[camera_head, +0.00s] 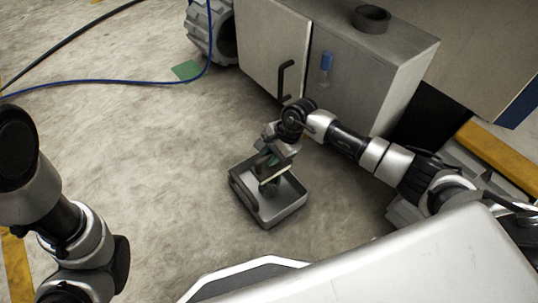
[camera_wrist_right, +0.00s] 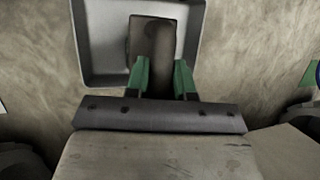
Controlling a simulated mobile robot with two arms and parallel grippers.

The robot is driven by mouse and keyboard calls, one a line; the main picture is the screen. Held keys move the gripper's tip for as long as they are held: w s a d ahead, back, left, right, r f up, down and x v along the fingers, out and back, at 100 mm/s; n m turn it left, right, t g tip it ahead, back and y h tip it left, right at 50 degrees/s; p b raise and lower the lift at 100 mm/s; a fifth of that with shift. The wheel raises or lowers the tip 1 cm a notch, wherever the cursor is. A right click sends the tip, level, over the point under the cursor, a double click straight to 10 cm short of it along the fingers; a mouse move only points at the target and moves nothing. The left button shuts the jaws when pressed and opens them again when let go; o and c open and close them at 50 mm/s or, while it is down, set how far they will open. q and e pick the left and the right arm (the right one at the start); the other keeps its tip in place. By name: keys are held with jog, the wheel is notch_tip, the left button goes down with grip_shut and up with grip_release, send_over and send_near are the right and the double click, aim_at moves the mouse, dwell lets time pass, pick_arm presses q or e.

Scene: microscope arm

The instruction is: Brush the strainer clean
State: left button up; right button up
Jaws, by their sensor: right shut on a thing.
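A grey, square, open-topped tray with raised walls (camera_head: 283,217) sits on the floor in the head view; its near part also shows in the wrist view (camera_wrist_right: 92,45). I cannot tell whether it is the strainer. My right gripper (camera_head: 268,172) reaches down over the tray. In the wrist view its green fingertips (camera_wrist_right: 162,78) are shut on a dark, brownish-grey block-like thing (camera_wrist_right: 153,36), which lies over the tray's inside. I cannot tell if that thing is a brush, or if it touches the tray floor. My left arm shows at the left, its gripper out of view.
A grey cabinet (camera_head: 345,95) with a black handle (camera_head: 285,80) stands behind the tray. A blue-topped thing (camera_head: 326,62) is at its front, and a dark round ring-like thing (camera_head: 371,19) sits on top. A blue cable (camera_head: 150,82) crosses the floor. Floor left of the tray is clear.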

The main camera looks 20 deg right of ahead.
aim_at(264, 158)
jog(key=shift+s+f, duration=0.2)
jog(key=shift+f, duration=0.1)
jog(key=shift+s+a+r+p, duration=0.1)
jog(key=shift+s+a+p, duration=0.1)
jog(key=shift+a, duration=0.45)
jog(key=shift+s+a+p, duration=0.15)
jog(key=shift+a+p, duration=0.05)
jog(key=shift+a, duration=0.6)
jog(key=shift+r, duration=0.1)
jog(key=shift+w, duration=0.1)
jog(key=shift+w+d+b, duration=0.25)
jog(key=shift+d, duration=0.5)
jog(key=shift+w+d+b, duration=0.2)
jog(key=shift+d+b, duration=0.05)
jog(key=shift+d, duration=0.45)
jog(key=shift+a, duration=0.15)
jog(key=shift+s+a+p, duration=0.15)
jog(key=shift+s+a, duration=0.1)
jog(key=shift+a, duration=0.45)
jog(key=shift+s+a+p, duration=0.15)
jog(key=shift+s+a, duration=0.1)
jog(key=shift+a, duration=0.4)
